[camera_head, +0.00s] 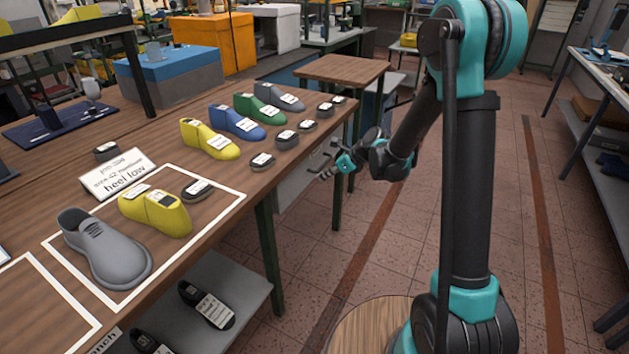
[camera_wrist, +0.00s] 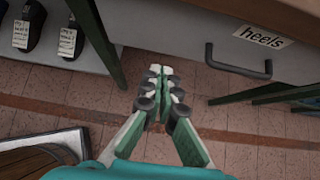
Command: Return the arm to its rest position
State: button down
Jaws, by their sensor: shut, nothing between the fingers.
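My arm stands at the right of the head view, folded with its forearm reaching down and left. My gripper (camera_head: 328,172) hangs off the right edge of the workbench (camera_head: 318,75), over the gap beside it. In the wrist view my gripper (camera_wrist: 158,90) points down over the tiled floor, its fingers together and empty. No shoe part is at its fingertips.
The bench carries a grey shoe (camera_head: 103,250), yellow lasts, a blue last (camera_head: 236,122), a green last (camera_head: 260,108) and several dark heels. A drawer labelled heels (camera_wrist: 238,62) is close to my gripper. Open floor lies right of the bench.

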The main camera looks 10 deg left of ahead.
jog(key=s+d+r+n+t+h, duration=0.1)
jog(key=s+d+r+n+h, duration=0.1)
jog(key=s+d+n, duration=0.5)
jog(key=s+d+r+n+h, duration=0.25)
jog(key=s+d, duration=0.25)
jog(key=d, duration=0.4)
jog(key=s+d+f+n+h, duration=0.1)
jog(key=s+d+n+h, duration=0.1)
jog(key=s+d+n, duration=0.4)
jog(key=s+d+f+n+h, duration=0.2)
jog(key=s+d+n, duration=0.4)
jog(key=s, duration=0.3)
jog(key=shift+d+f, duration=0.3)
jog(key=shift+d, duration=0.5)
jog(key=shift+n, duration=0.25)
